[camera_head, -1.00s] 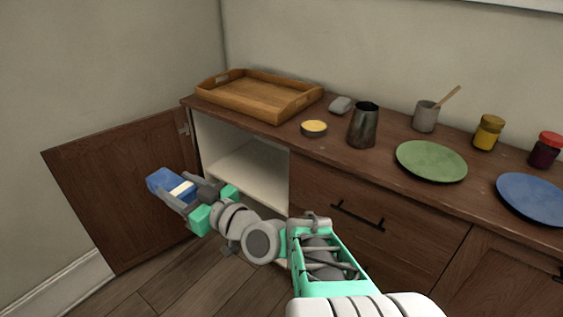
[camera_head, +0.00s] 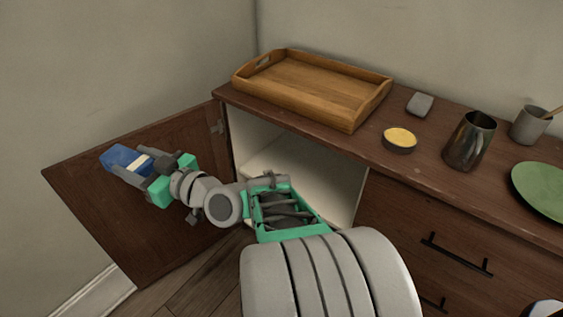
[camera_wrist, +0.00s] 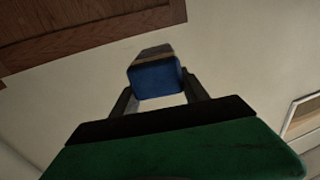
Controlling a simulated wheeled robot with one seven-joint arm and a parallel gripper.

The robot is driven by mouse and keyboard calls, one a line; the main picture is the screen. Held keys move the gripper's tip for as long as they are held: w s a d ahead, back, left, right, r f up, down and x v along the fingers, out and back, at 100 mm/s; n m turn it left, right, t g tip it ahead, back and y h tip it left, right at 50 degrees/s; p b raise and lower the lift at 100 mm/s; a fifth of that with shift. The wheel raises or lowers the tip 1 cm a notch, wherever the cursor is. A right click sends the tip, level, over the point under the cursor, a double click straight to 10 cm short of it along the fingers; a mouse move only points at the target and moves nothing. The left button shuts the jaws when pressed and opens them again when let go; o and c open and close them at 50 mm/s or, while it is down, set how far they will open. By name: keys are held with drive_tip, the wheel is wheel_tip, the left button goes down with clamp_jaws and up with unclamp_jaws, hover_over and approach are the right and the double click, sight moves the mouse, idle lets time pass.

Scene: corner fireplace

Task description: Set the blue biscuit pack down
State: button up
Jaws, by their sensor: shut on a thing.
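The blue biscuit pack (camera_head: 119,157) has a pale band and is held off the floor, in front of the open cabinet door in the head view. My gripper (camera_head: 146,168) is shut on it. In the wrist view the pack (camera_wrist: 155,77) sits between the two fingers (camera_wrist: 158,98), its blue end facing the camera. The far side of the pack is hidden.
The open cabinet door (camera_head: 180,215) hangs left of the open cabinet (camera_head: 290,165), whose visible inside looks empty. On the top stand a wooden tray (camera_head: 375,100), a grey block (camera_head: 420,104), a yellow-topped tin (camera_head: 400,140), a metal jug (camera_head: 468,142), a cup (camera_head: 529,127) and a green plate (camera_head: 545,190).

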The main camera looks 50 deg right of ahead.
drive_tip(key=s+d+f+m+h+b, duration=0.15)
drive_tip(key=d+f+h, duration=0.3)
drive_tip(key=d, duration=0.55)
drive_tip(key=w+d+f+m+h, duration=0.1)
drive_tip(key=d+f+m+h, duration=0.3)
drive_tip(key=d, duration=0.6)
drive_tip(key=s+d+f+m+g+h+b, duration=0.25)
drive_tip(key=s+d+f+m+h, duration=0.45)
drive_tip(key=s+d+f, duration=1.05)
drive_tip(key=n+h+b, duration=0.1)
drive_tip(key=b, duration=0.2)
hover_over(295, 185)
drive_tip(key=shift+g, duration=0.35)
drive_tip(key=f, duration=0.4)
drive_tip(key=s+f, duration=0.1)
drive_tip(key=f, duration=0.1)
drive_tip(key=shift+a+f, duration=0.2)
drive_tip(key=shift+a, duration=0.15)
drive_tip(key=shift+w+d+f, duration=0.15)
drive_tip(key=shift+w+f, duration=0.05)
drive_tip(key=shift+w, duration=0.1)
wheel_tip(295, 185, down, 4)
drive_tip(key=shift+w+d+r+b, duration=0.1)
drive_tip(key=shift+w+d+b, duration=0.05)
drive_tip(key=shift+b, duration=1.05)
drive_tip(key=shift+r, duration=0.2)
drive_tip(key=shift+f, duration=0.2)
drive_tip(key=o, duration=1.5)
